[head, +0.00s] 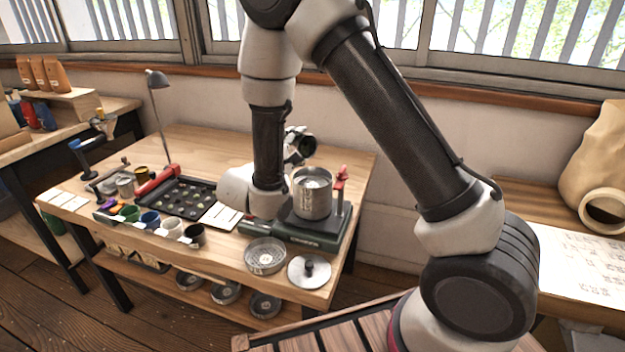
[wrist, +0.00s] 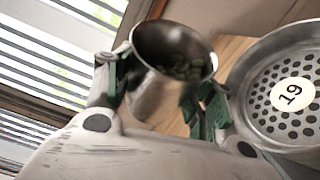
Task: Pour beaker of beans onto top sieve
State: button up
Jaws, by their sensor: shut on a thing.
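My gripper (wrist: 165,85) is shut on a metal beaker (wrist: 153,98), with a green-padded finger on each side. Green beans (wrist: 184,70) lie inside the beaker, toward the side nearer the sieve. The top sieve (wrist: 262,98), a round metal pan with a holed floor and a white "19" label, is right beside the beaker in the wrist view. In the head view the sieve stack (head: 312,200) stands on a green-based shaker (head: 310,232). My gripper (head: 300,145) is small there, just behind and above the stack. How far the beaker is tilted is unclear.
A red clamp (head: 341,180) rises right of the stack. A loose sieve (head: 265,257) and a round lid (head: 309,270) lie in front. A black tray (head: 180,197), several cups and a desk lamp (head: 157,78) are to the left. The window wall is behind.

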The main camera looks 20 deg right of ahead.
jog(key=shift+s+d+f+m+h, duration=0.15)
jog(key=shift+f+m+h, duration=0.25)
jog(key=shift+m, duration=0.5)
jog(key=shift+s+d+r+m+t+h+p, duration=0.15)
jog(key=shift+r+m+h+p, duration=0.1)
jog(key=shift+m, duration=0.3)
jog(key=shift+s+a+r+m+t+h+p, duration=0.1)
jog(key=shift+s+r+m+t+h+p, duration=0.15)
jog(key=shift+m, duration=0.35)
jog(key=shift+s+d+r+m+t+h+p, duration=0.1)
jog(key=shift+m+p, duration=0.2)
jog(key=shift+m, duration=0.25)
dwell(1.3)
jog(key=shift+s+d+r+m+h+p, duration=0.15)
jog(key=shift+s+m+h+p, duration=0.15)
jog(key=shift+m, duration=0.4)
jog(key=shift+s+d+r+m+h+p, duration=0.15)
jog(key=shift+m+h+p, duration=0.15)
jog(key=shift+m, duration=0.4)
dwell(2.7)
